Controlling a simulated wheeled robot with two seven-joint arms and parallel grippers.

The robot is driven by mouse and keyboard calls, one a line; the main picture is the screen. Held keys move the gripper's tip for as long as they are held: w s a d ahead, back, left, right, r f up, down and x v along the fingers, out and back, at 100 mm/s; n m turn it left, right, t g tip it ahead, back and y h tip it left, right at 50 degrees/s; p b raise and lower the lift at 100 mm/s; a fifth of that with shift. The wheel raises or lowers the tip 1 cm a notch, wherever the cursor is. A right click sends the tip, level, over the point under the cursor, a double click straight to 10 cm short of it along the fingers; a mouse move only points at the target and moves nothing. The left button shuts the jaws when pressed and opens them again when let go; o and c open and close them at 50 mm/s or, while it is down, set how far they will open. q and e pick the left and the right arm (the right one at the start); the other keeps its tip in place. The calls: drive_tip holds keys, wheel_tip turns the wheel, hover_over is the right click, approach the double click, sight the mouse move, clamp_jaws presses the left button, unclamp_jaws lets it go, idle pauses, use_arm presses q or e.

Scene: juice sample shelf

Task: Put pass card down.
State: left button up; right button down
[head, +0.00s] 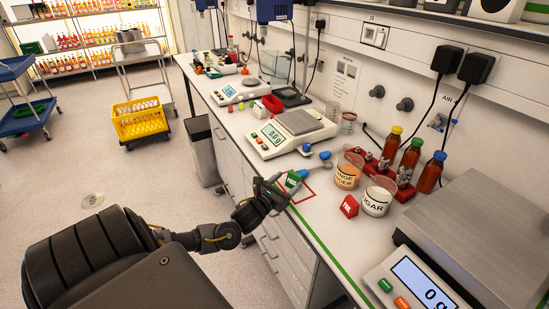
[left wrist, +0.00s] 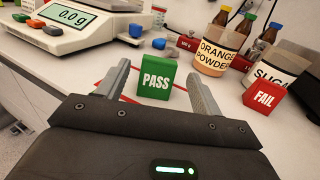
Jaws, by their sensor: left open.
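The green pass card (left wrist: 156,84) is a block with white "PASS" lettering, standing upright on the bench inside a red outline. In the head view the pass card (head: 293,180) shows partly behind my left gripper (head: 280,184). My left gripper, also in the left wrist view (left wrist: 162,88), is open, with one finger on each side of the card. My right gripper is in neither view.
A red fail card (head: 349,206) stands to the right, near the orange powder beaker (head: 347,173) and sugar beaker (head: 377,198). A balance (head: 290,133) stands behind on the left; a large scale (head: 480,240) stands at right. Several bottles (head: 410,155) line the wall.

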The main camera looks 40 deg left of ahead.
use_arm(q)
drive_tip(key=s+b, duration=0.1)
drive_tip(key=s, duration=0.7)
drive_tip(key=shift+s+d, duration=0.3)
drive_tip(key=shift+d, duration=0.1)
